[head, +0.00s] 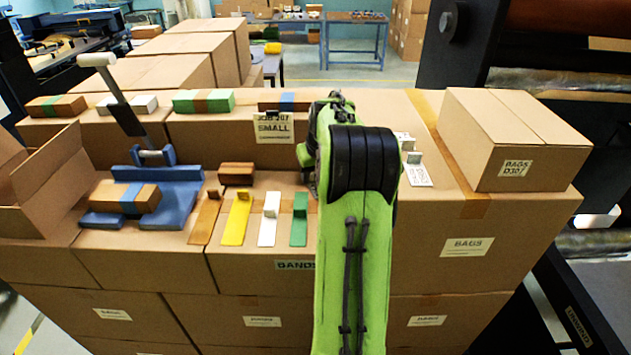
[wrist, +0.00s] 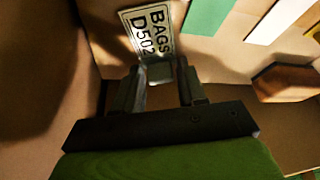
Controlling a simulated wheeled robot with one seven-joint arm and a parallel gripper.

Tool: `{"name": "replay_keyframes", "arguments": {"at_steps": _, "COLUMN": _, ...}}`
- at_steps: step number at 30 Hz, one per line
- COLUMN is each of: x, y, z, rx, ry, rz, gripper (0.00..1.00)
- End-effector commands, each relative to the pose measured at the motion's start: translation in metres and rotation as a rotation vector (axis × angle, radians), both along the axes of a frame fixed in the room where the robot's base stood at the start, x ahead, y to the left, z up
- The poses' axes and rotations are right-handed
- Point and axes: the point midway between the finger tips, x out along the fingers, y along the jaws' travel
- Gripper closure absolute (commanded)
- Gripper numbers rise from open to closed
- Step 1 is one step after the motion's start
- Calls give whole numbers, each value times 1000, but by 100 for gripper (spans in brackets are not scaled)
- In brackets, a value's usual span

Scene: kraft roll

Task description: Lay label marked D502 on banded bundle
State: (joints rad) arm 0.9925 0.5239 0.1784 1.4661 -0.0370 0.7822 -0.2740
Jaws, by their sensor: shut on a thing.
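In the wrist view my gripper (wrist: 160,78) is shut on the small grey tab of a white label (wrist: 148,28) reading BAGS D502, which appears held above the cardboard. In the head view my green arm hides this label and most of my gripper. A brown bundle with a blue band (head: 126,197) lies on a blue tool (head: 165,190) at the left, well apart from my gripper. Another bundle with a blue band (head: 288,102) lies at the back, partly hidden by my arm.
Brown, yellow (head: 235,220), white and green strips lie between the blue tool and my arm, near a brown block (head: 237,173). The tool's handle (head: 118,95) rises behind the bundle. A closed carton (head: 513,140) stands right. White cards (head: 418,176) lie right of my arm.

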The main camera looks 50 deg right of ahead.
Motion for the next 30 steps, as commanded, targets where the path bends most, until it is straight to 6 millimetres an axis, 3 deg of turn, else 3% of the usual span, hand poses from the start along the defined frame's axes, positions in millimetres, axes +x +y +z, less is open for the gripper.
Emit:
{"name": "replay_keyframes", "arguments": {"at_steps": 5, "x": 1, "y": -1, "z": 17, "rx": -5, "ry": -3, "rz": 0, "gripper": 92}}
{"name": "replay_keyframes", "arguments": {"at_steps": 12, "x": 0, "y": -1, "z": 78, "rx": -4, "ry": -3, "rz": -1, "gripper": 92}}
{"name": "replay_keyframes", "arguments": {"at_steps": 15, "x": 0, "y": 0, "z": 94, "rx": -2, "ry": -1, "rz": 0, "gripper": 92}}
{"name": "replay_keyframes", "arguments": {"at_steps": 27, "x": 0, "y": 0, "z": 102, "rx": 0, "ry": 0, "rz": 0, "gripper": 92}}
{"name": "replay_keyframes", "arguments": {"at_steps": 30, "x": 0, "y": 0, "z": 116, "rx": -1, "ry": -1, "rz": 0, "gripper": 92}}
